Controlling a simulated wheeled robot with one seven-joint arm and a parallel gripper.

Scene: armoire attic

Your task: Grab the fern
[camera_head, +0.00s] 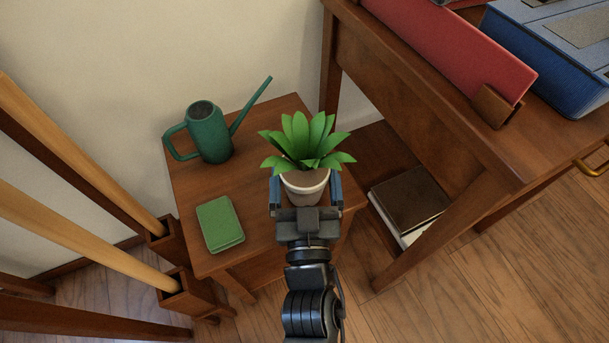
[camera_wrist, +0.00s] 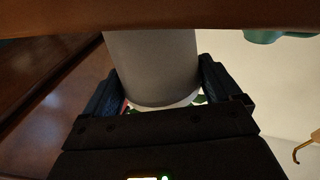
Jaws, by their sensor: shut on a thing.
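The fern (camera_head: 305,150) is a green leafy plant in a small grey-brown pot with a white rim. It is upright at the right side of the small wooden table (camera_head: 189,196). My gripper (camera_head: 306,188) is shut on the pot, with one finger on each side of it. In the wrist view the grey pot (camera_wrist: 150,65) is between the fingers, and its base meets the brown table edge (camera_wrist: 60,18). I cannot tell whether the base touches the tabletop. The leaves are mostly hidden in the wrist view.
A green watering can (camera_head: 209,138) and a green book or box (camera_head: 220,223) are on the table to the left. A wooden desk (camera_head: 420,110) stands close on the right, with dark books (camera_head: 410,192) on its lower shelf. Wooden poles (camera_head: 75,145) stand at the left.

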